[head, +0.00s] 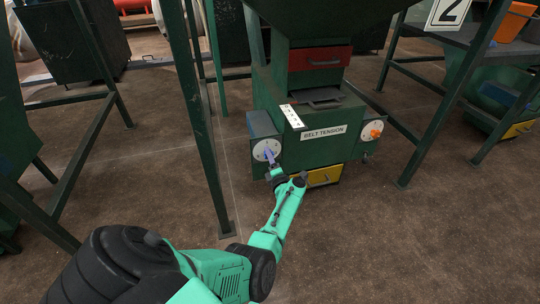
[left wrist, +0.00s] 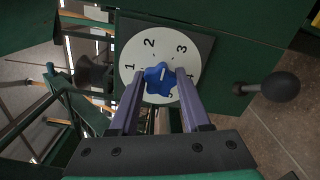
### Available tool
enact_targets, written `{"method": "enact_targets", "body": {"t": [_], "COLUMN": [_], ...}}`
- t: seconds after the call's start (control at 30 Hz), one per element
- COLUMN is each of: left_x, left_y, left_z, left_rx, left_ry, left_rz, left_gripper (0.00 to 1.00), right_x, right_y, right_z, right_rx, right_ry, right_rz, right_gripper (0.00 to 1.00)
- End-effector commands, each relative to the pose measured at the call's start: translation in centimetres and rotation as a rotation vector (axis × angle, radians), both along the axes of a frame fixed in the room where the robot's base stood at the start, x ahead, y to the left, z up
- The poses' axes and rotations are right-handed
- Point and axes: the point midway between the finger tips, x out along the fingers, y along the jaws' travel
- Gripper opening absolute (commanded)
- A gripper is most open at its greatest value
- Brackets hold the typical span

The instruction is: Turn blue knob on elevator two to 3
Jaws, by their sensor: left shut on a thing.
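The blue knob (left wrist: 158,84) sits in the middle of a white round dial (left wrist: 149,44) in the left wrist view. The dial shows the numbers 1, 2, 3 and 4, the last partly covered by a finger. A short white line is on the knob; which number it points at is hard to tell. In the head view the dial (head: 261,150) is on the left side of a green machine (head: 304,152), and the knob is mostly hidden. My left gripper (head: 271,159) is shut on the knob, a purple finger on each side. My right gripper is out of view.
An orange knob (head: 376,134) is on the machine's right side, past the BELT TENSION label (head: 311,132). A yellow drawer (head: 325,176) is low on the machine. A green post (head: 197,110) stands left of it. A sign with a 2 (head: 452,13) hangs upper right. A black ball handle (left wrist: 280,87) sticks out beside the dial.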

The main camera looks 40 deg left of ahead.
Motion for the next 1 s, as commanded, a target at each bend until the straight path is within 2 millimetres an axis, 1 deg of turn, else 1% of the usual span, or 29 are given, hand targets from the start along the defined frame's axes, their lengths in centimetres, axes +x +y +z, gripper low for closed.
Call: {"method": "enact_targets", "body": {"t": [0.03, 0.2, 0.5, 0.7, 1.0], "left_x": [0.1, 0.0, 0.0, 0.1, 0.0], "left_y": [-0.1, -0.1, -0.1, -0.1, -0.1], "left_z": [0.1, 0.0, -0.1, -0.1, -0.1], "left_rx": [0.02, 0.109, 0.224, 0.266, 0.283], "left_ry": [0.035, 0.161, 0.327, 0.386, 0.41], "left_rz": [-0.002, -0.002, -0.003, -0.002, -0.002], "left_gripper": [0.0, 0.0, 0.0, 0.0, 0.0], "right_x": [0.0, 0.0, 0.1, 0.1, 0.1], "right_y": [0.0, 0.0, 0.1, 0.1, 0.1], "right_z": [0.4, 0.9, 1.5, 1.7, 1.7], "right_rx": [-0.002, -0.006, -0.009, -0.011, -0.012], "right_ry": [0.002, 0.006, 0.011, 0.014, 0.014], "right_rz": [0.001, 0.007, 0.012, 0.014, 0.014], "right_gripper": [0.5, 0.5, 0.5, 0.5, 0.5]}}
